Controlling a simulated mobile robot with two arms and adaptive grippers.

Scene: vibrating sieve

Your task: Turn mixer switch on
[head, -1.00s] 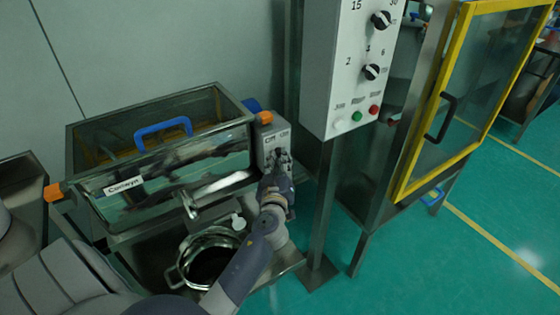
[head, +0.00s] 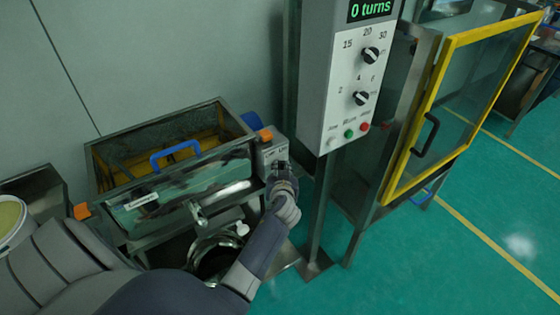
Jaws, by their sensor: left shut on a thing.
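The mixer, a metal tank with glass sides (head: 225,178) and a blue handle (head: 174,156), stands at the left of the head view. A grey switch box (head: 266,152) is fixed at its right end. My left gripper (head: 281,168) is at the front of this box, shut on the dark mixer switch, which it mostly hides. The on/off lettering above the switch is too small to read surely, and the switch's setting cannot be told. My right gripper is not in view.
A white control panel (head: 343,100) on a post stands just right of my left gripper, with two black knobs, small buttons and a display reading "0 turns". A yellow-framed glass door (head: 392,160) is beyond it. A metal pot (head: 213,250) sits below the mixer. Green floor (head: 460,260) is clear at right.

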